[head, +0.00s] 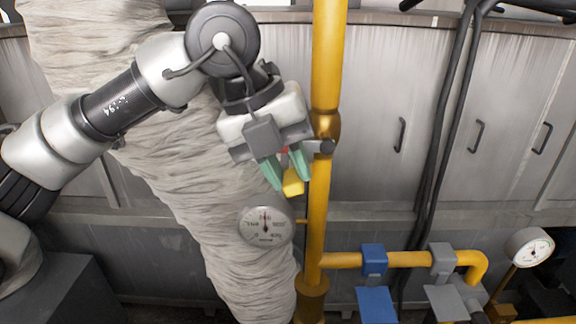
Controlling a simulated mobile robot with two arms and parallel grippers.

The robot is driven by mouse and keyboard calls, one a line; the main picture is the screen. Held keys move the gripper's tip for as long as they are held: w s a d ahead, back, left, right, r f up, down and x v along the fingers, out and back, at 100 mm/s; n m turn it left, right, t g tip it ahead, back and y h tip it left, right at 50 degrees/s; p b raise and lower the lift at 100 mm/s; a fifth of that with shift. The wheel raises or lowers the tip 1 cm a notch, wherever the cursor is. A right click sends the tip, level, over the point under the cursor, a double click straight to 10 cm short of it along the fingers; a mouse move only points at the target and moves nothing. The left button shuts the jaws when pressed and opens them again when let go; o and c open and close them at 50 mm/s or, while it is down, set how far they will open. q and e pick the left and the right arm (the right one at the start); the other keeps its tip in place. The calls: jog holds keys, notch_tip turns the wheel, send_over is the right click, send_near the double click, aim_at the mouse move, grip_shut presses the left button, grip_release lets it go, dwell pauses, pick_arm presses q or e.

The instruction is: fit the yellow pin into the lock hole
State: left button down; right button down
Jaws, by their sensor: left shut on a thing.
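My left gripper (286,172) comes in from the upper left and points down, with green fingertips. It is shut on the yellow pin (293,183), a small block-like piece whose lower end shows between the fingertips. The pin is just left of the vertical yellow pipe (322,215) in the picture; I cannot tell its distance from the pipe. A small red part shows between the fingers, mostly hidden. I cannot make out the lock hole. My right gripper is not in view.
A round gauge (266,227) sits below the gripper, left of the pipe. A blue clamp (374,260) and a grey clamp (442,262) sit on the horizontal pipe. Another gauge (530,247) is at right. Wrapped ducting (190,170) stands behind; dark cables (444,120) hang at right.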

pick_arm(q)
jog(key=shift+w, duration=1.05)
dwell(0.5)
jog(key=c, duration=0.9)
grip_release()
jog(key=shift+o, duration=0.2)
jog(key=b+v, duration=0.1)
jog(key=v, duration=0.9)
jog(key=shift+r, duration=0.4)
jog(key=shift+a+f, duration=0.1)
jog(key=shift+a, duration=0.05)
